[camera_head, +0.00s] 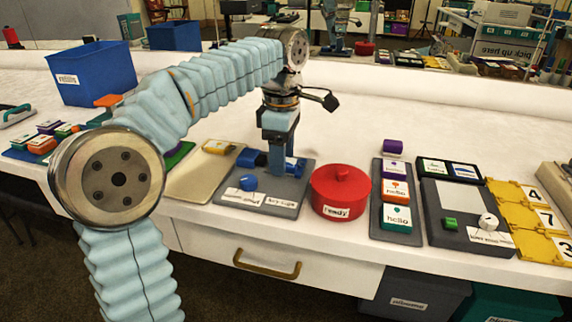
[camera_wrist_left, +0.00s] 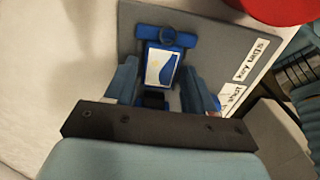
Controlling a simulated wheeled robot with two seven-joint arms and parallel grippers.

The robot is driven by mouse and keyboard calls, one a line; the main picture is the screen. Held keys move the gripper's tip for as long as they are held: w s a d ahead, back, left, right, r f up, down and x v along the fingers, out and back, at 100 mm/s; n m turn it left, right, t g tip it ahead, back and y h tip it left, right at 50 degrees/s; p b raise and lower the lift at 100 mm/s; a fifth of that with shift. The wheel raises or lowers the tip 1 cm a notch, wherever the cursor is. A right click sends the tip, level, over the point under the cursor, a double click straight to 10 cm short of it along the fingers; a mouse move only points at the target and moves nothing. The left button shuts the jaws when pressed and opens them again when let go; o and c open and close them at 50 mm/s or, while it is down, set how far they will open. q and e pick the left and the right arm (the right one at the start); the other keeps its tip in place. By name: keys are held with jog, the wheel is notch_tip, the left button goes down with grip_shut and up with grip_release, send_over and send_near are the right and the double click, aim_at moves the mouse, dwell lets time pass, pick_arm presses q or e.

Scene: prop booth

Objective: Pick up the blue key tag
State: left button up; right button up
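A blue key tag with a ring and a white face (camera_wrist_left: 161,66) lies on the grey key tag tray (camera_wrist_left: 212,45) in the left wrist view. In the head view, blue shows beside the gripper's tip (camera_head: 297,166), partly hidden by the gripper. My left gripper (camera_head: 279,160) points down over the tray, whose label reads "key tags". A narrow gap seems to show on both sides; contact is not clear. My right gripper is not in view.
A red lidded tin (camera_head: 340,190) stands close to the right of the tray. A small blue piece (camera_head: 248,182) sits at the tray's front left. Further right are a dark rack of name tags (camera_head: 397,190) and yellow number plates (camera_head: 530,222).

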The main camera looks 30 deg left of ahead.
pick_arm(q)
jog(key=c, duration=0.8)
